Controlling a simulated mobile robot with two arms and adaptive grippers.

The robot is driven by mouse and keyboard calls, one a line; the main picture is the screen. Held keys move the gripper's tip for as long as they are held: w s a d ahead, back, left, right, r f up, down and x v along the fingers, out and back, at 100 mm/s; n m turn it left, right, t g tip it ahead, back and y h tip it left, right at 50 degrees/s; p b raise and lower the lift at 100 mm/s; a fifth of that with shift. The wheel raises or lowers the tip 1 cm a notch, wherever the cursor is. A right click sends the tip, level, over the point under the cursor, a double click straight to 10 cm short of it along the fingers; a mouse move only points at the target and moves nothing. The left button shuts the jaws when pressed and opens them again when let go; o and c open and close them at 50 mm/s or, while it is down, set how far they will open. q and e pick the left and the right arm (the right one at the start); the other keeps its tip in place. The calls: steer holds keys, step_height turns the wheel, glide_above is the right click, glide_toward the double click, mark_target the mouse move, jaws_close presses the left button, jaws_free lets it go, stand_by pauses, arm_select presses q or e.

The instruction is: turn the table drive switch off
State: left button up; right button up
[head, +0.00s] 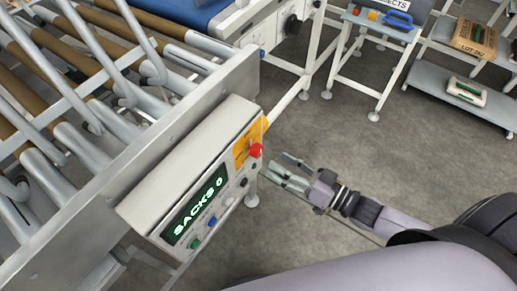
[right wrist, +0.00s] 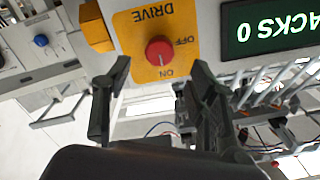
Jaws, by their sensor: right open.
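The table drive switch is a red round knob (right wrist: 160,51) on a yellow plate (right wrist: 130,38) marked DRIVE, OFF and ON, upside down in the right wrist view. A faint mark on the knob seems to lie on the ON side. In the head view the knob (head: 256,150) sticks out from the top end of the control box (head: 160,184). My right gripper (head: 283,172) is open and empty, just right of the knob. In the right wrist view its fingers (right wrist: 158,76) stand apart, one to each side below the knob, not closed on it. My left gripper is not in view.
The box also has a SACKS 0 display (head: 200,205), a green button (head: 195,243) and a blue button (head: 212,220). A roller conveyor (head: 75,105) stands behind the box. A small side table (head: 372,27) and a sack shelf (head: 450,82) are farther off.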

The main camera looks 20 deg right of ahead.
mark_target(261, 153)
steer(key=x, duration=0.7)
steer(key=shift+w+a+p, duration=0.25)
steer(key=shift+w+p, duration=0.1)
steer(key=shift+c, duration=0.4)
steer(key=c, duration=1.1)
steer(key=shift+o, duration=0.2)
